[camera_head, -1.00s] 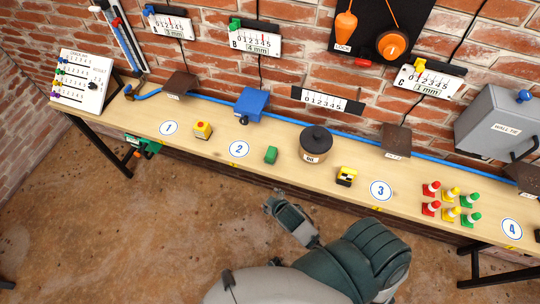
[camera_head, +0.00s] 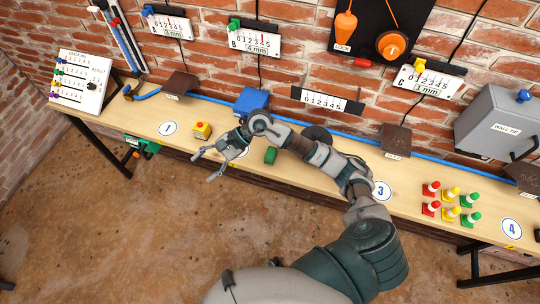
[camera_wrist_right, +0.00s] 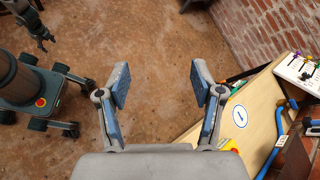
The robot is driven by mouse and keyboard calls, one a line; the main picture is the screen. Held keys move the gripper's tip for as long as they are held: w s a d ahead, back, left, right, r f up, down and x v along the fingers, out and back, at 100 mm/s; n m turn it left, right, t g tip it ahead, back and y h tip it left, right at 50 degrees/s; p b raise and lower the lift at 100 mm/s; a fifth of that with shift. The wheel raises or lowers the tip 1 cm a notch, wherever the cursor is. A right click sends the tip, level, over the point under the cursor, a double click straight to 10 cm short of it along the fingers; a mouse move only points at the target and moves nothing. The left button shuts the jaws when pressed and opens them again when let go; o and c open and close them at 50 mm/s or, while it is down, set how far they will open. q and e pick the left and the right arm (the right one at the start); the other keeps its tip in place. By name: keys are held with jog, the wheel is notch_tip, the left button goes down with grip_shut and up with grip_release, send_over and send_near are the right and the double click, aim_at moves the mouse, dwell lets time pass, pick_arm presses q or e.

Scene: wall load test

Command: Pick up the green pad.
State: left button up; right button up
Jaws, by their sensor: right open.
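The green pad (camera_head: 270,155) is a small green block on the bench, to the right of the number 2 disc. My right gripper (camera_head: 204,166) hangs over the front edge of the bench, left of the pad, with its fingers pointing left and apart. Its forearm passes just beside and above the pad in the head view. In the right wrist view the two fingers of my right gripper (camera_wrist_right: 160,88) are spread with nothing between them; the pad does not show there. A dark arm end, apparently my left gripper (camera_wrist_right: 42,38), shows small at the wrist view's top left.
A blue box (camera_head: 251,101) is behind the pad. Several small cones (camera_head: 451,201) stand at the right. The floor in front is clear.

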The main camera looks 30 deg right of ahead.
jog(key=w+d+f+n+h, duration=0.1)
jog(key=w+d+h, duration=0.1)
jog(key=d+h, duration=0.35)
jog(key=w+d+f+n+h, duration=0.1)
jog(key=d+f+n+h, duration=0.1)
jog(key=d, duration=0.6)
jog(key=h+p, duration=0.1)
jog(key=h, duration=0.4)
send_over(271, 152)
jog(key=shift+g, duration=0.4)
jog(key=f, duration=0.8)
jog(key=shift+a+f, duration=0.35)
jog(key=shift+w+d+f+p, duration=0.15)
jog(key=shift+f+p, duration=0.1)
jog(key=shift+f, duration=0.8)
jog(key=shift+s+d+f+p, duration=0.1)
jog(key=shift+f+p, duration=0.2)
jog(key=shift+f, duration=0.7)
jog(key=shift+w+d+f+p, duration=0.15)
jog(key=shift+f+p, duration=0.1)
jog(key=shift+f, duration=0.8)
jog(key=shift+s, duration=0.1)
grip_shut()
